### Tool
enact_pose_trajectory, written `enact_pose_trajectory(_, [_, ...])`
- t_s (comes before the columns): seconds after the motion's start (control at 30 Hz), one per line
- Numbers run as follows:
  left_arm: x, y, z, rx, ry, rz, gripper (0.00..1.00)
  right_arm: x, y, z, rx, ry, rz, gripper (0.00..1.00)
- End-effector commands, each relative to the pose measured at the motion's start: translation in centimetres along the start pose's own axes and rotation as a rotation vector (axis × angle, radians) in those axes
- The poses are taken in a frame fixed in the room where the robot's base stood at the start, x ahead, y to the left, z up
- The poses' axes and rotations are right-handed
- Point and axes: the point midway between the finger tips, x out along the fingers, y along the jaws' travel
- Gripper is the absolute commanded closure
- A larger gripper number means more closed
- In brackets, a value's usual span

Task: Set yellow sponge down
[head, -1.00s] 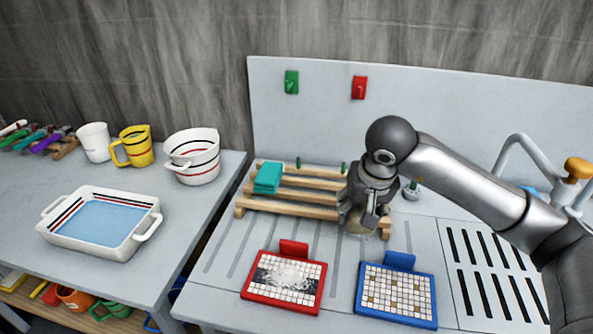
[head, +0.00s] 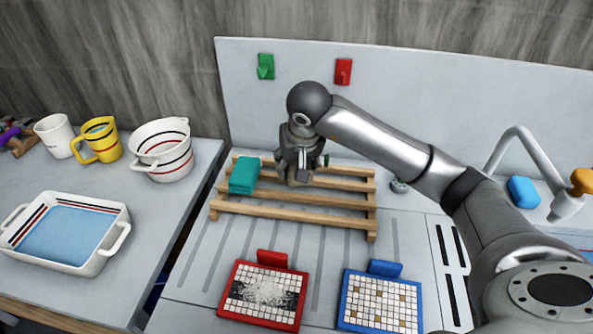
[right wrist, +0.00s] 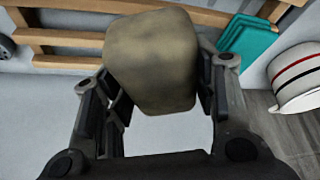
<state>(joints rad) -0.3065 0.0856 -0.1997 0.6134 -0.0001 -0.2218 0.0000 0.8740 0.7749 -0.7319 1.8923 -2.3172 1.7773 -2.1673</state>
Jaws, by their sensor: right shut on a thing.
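My right gripper (head: 297,170) is shut on the sponge, a dull brownish-yellow block (right wrist: 150,62) that fills the middle of the right wrist view between the fingers. In the head view only a small tan part of the sponge shows below the fingers. The gripper is over the back of the slatted wooden rack (head: 290,208), just right of a teal block (head: 244,176) lying on it. I cannot tell whether the sponge touches the slats. My left gripper is not in view.
The rack's right part is clear. A white dish of water (head: 112,246), cups and a striped pot (head: 163,150) stand left.

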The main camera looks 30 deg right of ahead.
Motion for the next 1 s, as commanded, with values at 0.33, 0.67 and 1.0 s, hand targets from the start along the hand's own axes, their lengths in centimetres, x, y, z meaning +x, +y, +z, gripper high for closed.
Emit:
enact_pose_trajectory(0.33, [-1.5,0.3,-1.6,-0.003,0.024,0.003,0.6,5.4,0.9,-1.3,-0.001,-0.004,-0.001,0.66])
enact_pose_trajectory(0.67, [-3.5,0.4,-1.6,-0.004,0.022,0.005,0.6,8.6,1.0,-0.5,-0.003,-0.006,-0.001,0.66])
enact_pose_trajectory(1.0, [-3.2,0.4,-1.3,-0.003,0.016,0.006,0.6,9.2,1.1,-0.3,-0.004,-0.002,0.0,0.66])
